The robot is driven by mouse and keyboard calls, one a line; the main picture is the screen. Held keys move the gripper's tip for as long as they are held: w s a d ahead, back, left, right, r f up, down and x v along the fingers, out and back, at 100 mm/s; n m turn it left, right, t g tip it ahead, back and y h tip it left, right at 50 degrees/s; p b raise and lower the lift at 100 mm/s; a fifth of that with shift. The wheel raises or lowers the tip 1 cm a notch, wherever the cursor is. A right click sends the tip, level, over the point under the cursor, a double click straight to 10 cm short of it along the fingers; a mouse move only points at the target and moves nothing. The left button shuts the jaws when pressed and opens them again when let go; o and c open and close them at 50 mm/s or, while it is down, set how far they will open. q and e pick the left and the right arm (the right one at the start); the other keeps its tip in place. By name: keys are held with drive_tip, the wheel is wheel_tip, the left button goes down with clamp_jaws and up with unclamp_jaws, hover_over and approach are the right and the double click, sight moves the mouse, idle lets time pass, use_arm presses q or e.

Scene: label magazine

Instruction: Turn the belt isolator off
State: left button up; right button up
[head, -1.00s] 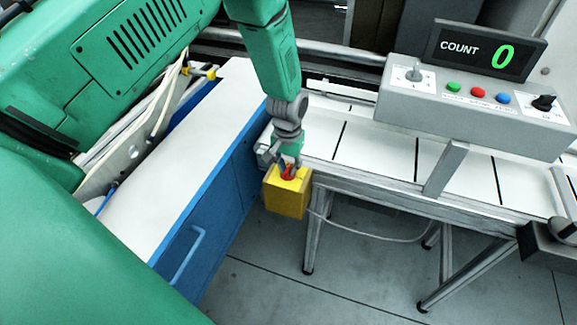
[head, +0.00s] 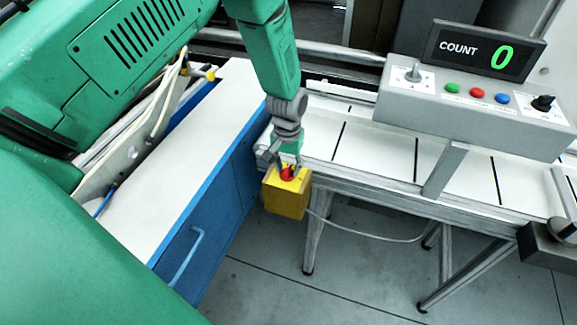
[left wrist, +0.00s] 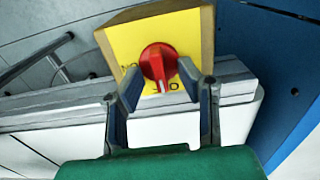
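The belt isolator is a yellow box (head: 287,197) with a red rotary knob (head: 288,174) on its face, at the near left end of the conveyor. In the left wrist view the knob (left wrist: 158,63) shows a white pointer line toward the lower edge of the yellow face (left wrist: 190,30), beside partly hidden dark lettering. My left gripper (head: 284,163) is at the box. Its two fingers (left wrist: 158,80) stand apart, one on each side of the knob's lower part; whether they touch it I cannot tell. My right gripper is in neither view.
A grey control panel (head: 470,120) with a switch, coloured buttons and a dial stands over the conveyor (head: 375,150); its display (head: 485,48) reads COUNT 0. A blue cabinet with a white top (head: 185,155) is left of the box. Clear floor lies below.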

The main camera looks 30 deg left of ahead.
sight(288, 168)
use_arm(q)
wheel_tip(288, 168, up, 12)
drive_tip(key=shift+f, duration=0.25)
drive_tip(key=shift+w, duration=0.1)
idle(0.4)
drive_tip(key=s+d+f+m+b, duration=0.15)
drive_tip(key=s+f+b, duration=0.25)
drive_tip(key=s+f, duration=1.1)
drive_tip(key=s+d+f+m+b, duration=0.1)
drive_tip(key=s+f, duration=0.3)
drive_tip(key=s, duration=0.3)
drive_tip(key=s+d+f+m+b, duration=0.1)
drive_tip(key=s+f+b, duration=0.1)
drive_tip(key=s+f, duration=0.3)
drive_tip(key=s, duration=0.3)
drive_tip(key=shift+s+d+t+b, duration=0.15)
drive_tip(key=shift+s+t+b, duration=0.1)
drive_tip(key=shift+t+b, duration=0.05)
